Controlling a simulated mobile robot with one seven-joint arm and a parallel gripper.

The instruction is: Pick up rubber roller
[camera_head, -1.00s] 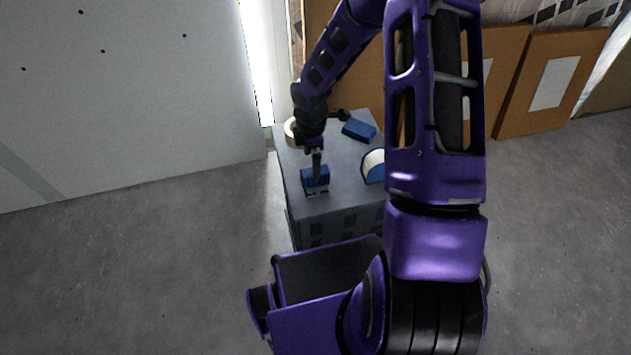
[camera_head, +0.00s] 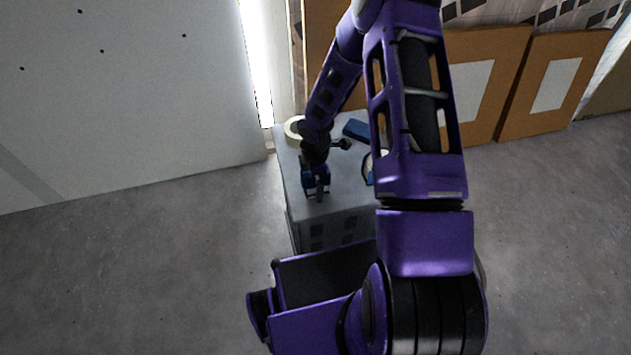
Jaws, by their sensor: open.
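A small blue object (camera_head: 307,181), which appears to be the rubber roller, lies near the front left of the grey box top. My gripper (camera_head: 318,190) is open, pointing down right over it, and covers most of it. Blue shows on both sides of the gripper. I cannot tell whether the fingers touch the object or are around it.
The grey box (camera_head: 345,203) bears a cream tape ring (camera_head: 292,130) at the back left, a blue block (camera_head: 357,129) at the back, and a white and blue object (camera_head: 370,168) partly behind my arm. A large pale panel (camera_head: 130,90) stands left. Brown boards (camera_head: 555,80) lean at the back right.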

